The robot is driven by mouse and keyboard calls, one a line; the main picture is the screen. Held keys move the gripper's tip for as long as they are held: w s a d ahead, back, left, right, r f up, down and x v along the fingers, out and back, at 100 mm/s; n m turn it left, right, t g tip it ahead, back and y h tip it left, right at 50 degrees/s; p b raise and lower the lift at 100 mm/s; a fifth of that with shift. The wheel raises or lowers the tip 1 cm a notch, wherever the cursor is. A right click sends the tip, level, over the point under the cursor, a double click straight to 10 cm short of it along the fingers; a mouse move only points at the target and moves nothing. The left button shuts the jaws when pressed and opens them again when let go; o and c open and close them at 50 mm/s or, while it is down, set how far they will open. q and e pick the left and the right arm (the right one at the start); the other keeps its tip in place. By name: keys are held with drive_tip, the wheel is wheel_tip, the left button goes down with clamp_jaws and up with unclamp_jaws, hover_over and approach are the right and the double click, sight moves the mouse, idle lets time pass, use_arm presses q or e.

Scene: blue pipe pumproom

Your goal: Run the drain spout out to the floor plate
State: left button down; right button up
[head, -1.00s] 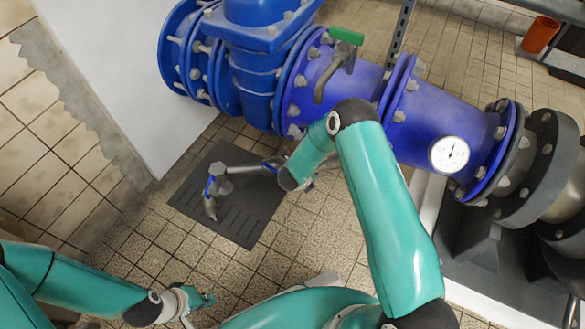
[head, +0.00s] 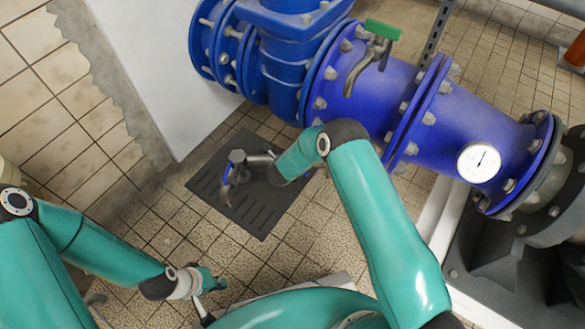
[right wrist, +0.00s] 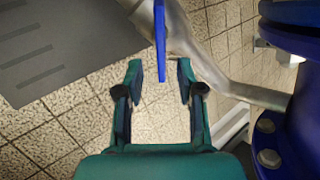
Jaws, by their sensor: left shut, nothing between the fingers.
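The drain spout (head: 238,162) is a grey jointed pipe in the head view, its near end bent down over the plate. A blue handle (head: 227,176) sits on it; its right part is hidden behind my right arm. The dark slotted floor plate (head: 262,215) lies flat on the tiles; it also shows in the right wrist view (right wrist: 60,50). My right gripper (right wrist: 160,75) is open, a blue handle (right wrist: 160,35) reaching between its fingers beside the grey spout (right wrist: 190,45). I cannot tell whether they touch. My left gripper (head: 212,282) is shut and empty, nearer me than the plate.
A big blue pipe (head: 400,95) with bolted flanges and a gauge (head: 479,162) runs above and right of the plate. A green-handled tap (head: 382,30) sits on it. A white wall (head: 150,60) stands behind the plate.

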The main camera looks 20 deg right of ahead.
drive_tip(key=b+x, duration=0.2)
drive_tip(key=x, duration=0.4)
drive_tip(key=shift+w+d+f, duration=0.1)
drive_tip(key=shift+w+f, duration=0.05)
drive_tip(key=shift+f, duration=0.1)
